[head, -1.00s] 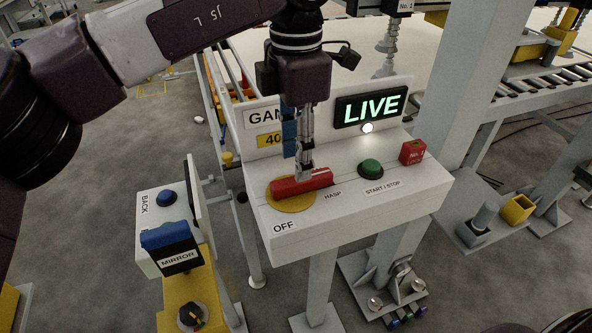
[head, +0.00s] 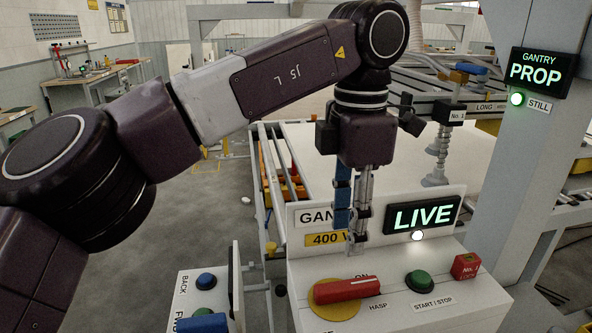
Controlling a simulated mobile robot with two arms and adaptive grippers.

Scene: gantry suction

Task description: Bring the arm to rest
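My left arm comes in from the left in the head view. My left gripper (head: 357,248) hangs down above the control box, its tip just over and apart from the red switch handle (head: 346,289). Nothing shows held in it. Its fingers are seen edge-on and overlap, so I cannot tell whether they are open or shut. The red handle lies nearly crosswise on a yellow disc (head: 330,312), by the ON and HASP labels. The sign behind reads LIVE (head: 422,216), with a white lamp lit below it. My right gripper is not in view.
A PROP STILL sign (head: 541,73) hangs on a grey post. Open floor lies behind my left arm.

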